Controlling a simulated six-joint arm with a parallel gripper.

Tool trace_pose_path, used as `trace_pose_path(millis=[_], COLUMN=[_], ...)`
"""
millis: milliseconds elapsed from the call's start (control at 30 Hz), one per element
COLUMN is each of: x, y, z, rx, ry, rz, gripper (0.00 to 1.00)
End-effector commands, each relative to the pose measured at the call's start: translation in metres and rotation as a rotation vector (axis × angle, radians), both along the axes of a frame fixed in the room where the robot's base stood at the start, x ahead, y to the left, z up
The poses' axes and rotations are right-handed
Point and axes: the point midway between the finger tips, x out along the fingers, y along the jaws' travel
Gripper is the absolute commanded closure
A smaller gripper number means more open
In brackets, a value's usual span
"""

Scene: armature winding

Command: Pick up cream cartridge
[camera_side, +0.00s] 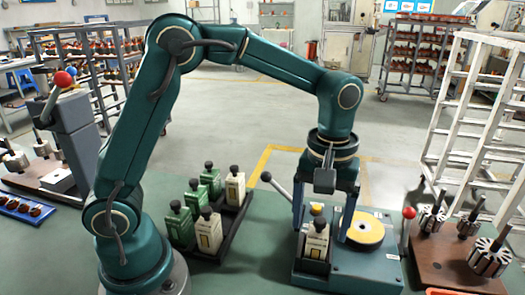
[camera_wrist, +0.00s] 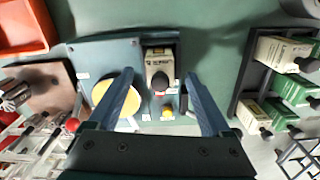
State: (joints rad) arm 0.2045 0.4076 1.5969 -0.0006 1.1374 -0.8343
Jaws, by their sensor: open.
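A cream cartridge (camera_side: 316,243) with a dark knob on top stands upright in the holder of a blue-green machine. It also shows in the wrist view (camera_wrist: 158,62), near the top centre. My gripper (camera_side: 322,228) is open over the machine, its fingers pointing down on either side of the cartridge in the side view. In the wrist view my gripper (camera_wrist: 159,78) has the cartridge's knob between its fingers, with a gap on each side. Two more cream cartridges (camera_side: 235,187) (camera_side: 208,231) stand in a dark tray (camera_side: 236,228) with several green cartridges (camera_side: 180,223).
The machine carries a yellow disc (camera_side: 366,229) beside the cartridge, a yellow button (camera_side: 317,208) and a red-knobbed lever (camera_side: 408,214). A brown board (camera_side: 440,262) with armatures lies at right. Green bench surface is free between tray and machine.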

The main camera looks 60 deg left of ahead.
Motion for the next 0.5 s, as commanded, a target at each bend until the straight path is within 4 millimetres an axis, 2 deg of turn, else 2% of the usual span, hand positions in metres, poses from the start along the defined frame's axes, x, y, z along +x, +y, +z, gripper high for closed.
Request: trace_pose_path(millis=[200,467,500], x=[0.0,0.0,0.0], y=[0.0,0.0,0.0], z=[-0.018,-0.019,-0.019], rx=[0.0,0.0,0.0], ry=[0.0,-0.001,-0.001], rz=[0.0,0.0,0.0], gripper=[0.17,0.17,0.32])
